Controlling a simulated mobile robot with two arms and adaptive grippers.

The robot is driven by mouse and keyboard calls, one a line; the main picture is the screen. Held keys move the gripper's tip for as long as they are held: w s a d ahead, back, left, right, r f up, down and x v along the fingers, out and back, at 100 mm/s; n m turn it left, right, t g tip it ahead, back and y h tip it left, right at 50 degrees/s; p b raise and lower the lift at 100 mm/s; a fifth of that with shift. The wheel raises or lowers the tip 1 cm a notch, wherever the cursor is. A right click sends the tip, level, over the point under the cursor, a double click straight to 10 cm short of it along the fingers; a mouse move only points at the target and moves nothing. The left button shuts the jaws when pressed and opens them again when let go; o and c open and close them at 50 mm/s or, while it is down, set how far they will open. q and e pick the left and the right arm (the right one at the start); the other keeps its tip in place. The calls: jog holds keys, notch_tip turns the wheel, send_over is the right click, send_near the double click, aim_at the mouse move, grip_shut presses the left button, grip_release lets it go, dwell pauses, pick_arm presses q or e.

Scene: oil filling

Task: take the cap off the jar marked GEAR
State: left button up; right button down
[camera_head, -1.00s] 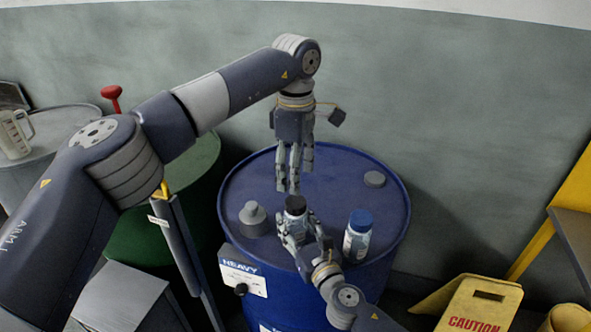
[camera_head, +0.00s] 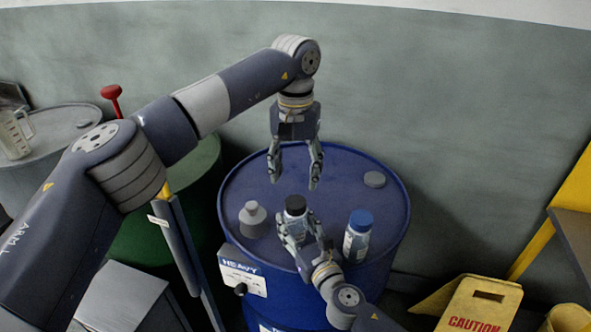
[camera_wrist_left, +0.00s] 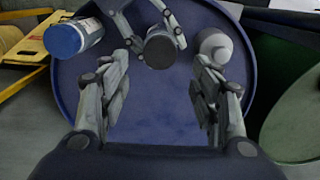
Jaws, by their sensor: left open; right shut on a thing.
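A jar with a black cap (camera_head: 295,205) stands on top of the blue drum. My right gripper (camera_head: 294,235) is shut around the jar's body from the front, hiding much of it and any label. The black cap also shows in the left wrist view (camera_wrist_left: 160,49), beyond my left fingers. My left gripper (camera_head: 294,178) hangs above and behind the cap, pointing down, open and empty. Its spread fingers also show in the left wrist view (camera_wrist_left: 163,88). A second jar with a blue cap (camera_head: 358,236) stands to the right. I cannot read which jar is marked GEAR.
The blue drum (camera_head: 232,187) carries a HEAVY label (camera_head: 243,275) and a grey bung (camera_head: 374,179). A yellow CAUTION sign (camera_head: 482,303) stands at lower right. The drum top's back is clear.

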aim_at(296, 202)
pick_arm(q)
jog(key=shift+f, duration=0.35)
notch_tip(296, 202, down, 7)
jog(key=shift+f, duration=0.15)
jog(key=c, duration=1.1)
jog(key=shift+c, duration=0.2)
